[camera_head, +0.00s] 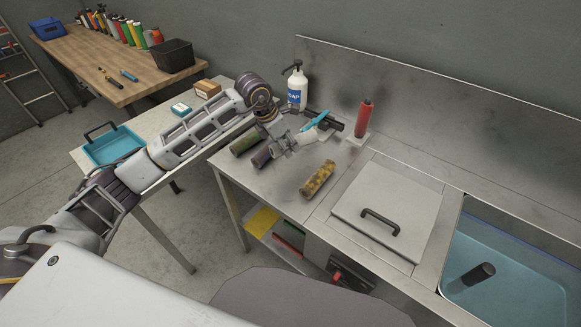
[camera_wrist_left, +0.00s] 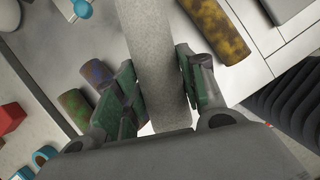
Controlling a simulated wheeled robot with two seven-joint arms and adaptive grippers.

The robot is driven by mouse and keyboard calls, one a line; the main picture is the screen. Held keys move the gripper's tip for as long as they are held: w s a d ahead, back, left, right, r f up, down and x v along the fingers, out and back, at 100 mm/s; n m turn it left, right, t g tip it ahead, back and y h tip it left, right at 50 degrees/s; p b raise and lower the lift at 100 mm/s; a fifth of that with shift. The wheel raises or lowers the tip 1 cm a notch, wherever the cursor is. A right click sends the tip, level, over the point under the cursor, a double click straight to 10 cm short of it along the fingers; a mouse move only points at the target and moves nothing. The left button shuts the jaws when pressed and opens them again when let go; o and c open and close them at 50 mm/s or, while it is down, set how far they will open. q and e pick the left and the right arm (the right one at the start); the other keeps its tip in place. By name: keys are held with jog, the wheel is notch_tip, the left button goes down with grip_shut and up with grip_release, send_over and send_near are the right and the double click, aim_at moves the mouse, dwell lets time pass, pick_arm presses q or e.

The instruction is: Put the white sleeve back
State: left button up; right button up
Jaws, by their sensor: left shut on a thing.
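The white sleeve (camera_wrist_left: 158,50), a pale speckled cylinder, runs between the fingers of my left gripper (camera_wrist_left: 157,88) in the left wrist view. The gripper is shut on it, one finger pad on each side. In the head view my left gripper (camera_head: 285,147) is over the steel counter, left of the mottled yellow-brown sleeve (camera_head: 318,180); the white sleeve is hard to tell from the gripper there. A green-brown sleeve (camera_head: 245,143) and a purplish sleeve (camera_head: 262,157) lie left of the gripper. A red sleeve (camera_head: 364,118) stands upright on a pale base. My right gripper is out of view.
A soap bottle (camera_head: 297,88) and a dark device with a turquoise part (camera_head: 316,121) are behind the gripper. A pale lid with a black handle (camera_head: 388,215) covers the counter right of centre. A water basin (camera_head: 510,265) is at far right. A blue tray (camera_head: 113,145) sits on the left table.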

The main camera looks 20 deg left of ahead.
pick_arm(q)
send_over(290, 170)
jog(key=s, duration=0.1)
jog(key=f, duration=0.3)
jog(key=a+f, duration=0.1)
jog(key=f, duration=0.1)
jog(key=shift+f, duration=0.4)
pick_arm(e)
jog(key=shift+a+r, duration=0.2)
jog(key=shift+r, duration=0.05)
pick_arm(q)
jog(key=shift+f, duration=0.1)
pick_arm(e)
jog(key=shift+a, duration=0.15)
pick_arm(q)
jog(key=shift+f+p, duration=0.3)
jog(key=shift+f, duration=1.45)
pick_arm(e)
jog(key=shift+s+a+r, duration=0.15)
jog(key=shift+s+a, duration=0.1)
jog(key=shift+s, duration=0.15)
pick_arm(q)
jog(key=shift+f, duration=0.1)
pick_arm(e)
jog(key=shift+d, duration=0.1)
